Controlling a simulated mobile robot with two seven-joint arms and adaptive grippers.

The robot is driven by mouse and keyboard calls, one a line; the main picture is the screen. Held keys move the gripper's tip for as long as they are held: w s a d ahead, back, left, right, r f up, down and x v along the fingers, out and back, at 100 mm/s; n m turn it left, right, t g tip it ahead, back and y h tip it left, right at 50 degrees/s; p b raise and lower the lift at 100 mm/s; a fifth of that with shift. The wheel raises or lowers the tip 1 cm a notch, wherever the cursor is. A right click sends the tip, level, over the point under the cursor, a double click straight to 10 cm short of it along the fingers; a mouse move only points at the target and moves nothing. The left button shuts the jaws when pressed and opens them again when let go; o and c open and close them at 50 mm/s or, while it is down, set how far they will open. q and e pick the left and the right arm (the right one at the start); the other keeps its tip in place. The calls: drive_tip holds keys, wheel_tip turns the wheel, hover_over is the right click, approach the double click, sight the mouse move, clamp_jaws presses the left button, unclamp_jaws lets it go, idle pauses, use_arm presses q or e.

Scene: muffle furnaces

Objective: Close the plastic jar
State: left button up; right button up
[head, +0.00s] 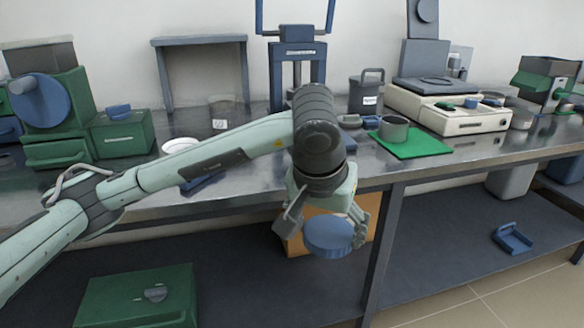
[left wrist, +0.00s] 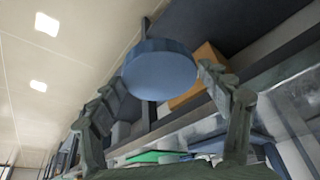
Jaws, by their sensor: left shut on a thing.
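My left gripper (head: 322,222) hangs in front of the bench edge, its arm reaching in from the left. It is shut on a round blue lid (head: 328,236), held below the bench top's height. In the left wrist view, the blue lid (left wrist: 158,72) sits between the two fingers of the left gripper (left wrist: 158,85). A clear jar (head: 226,106) with a small white label stands on the bench behind my forearm; it looks like the plastic jar, and its top appears uncovered. My right gripper is out of view.
A steel bench (head: 440,160) carries a green box (head: 122,135), a white dish (head: 181,145), a grey cup (head: 393,128) on a green mat (head: 418,147), and a beige balance (head: 450,118). An orange box (head: 350,225) stands below, behind the gripper.

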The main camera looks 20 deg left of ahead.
use_arm(q)
drive_tip(key=s+a+f+n, duration=0.1)
drive_tip(key=s+a+f, duration=0.1)
drive_tip(key=a+f, duration=0.6)
drive_tip(key=a, duration=0.3)
drive_tip(key=shift+s, duration=0.15)
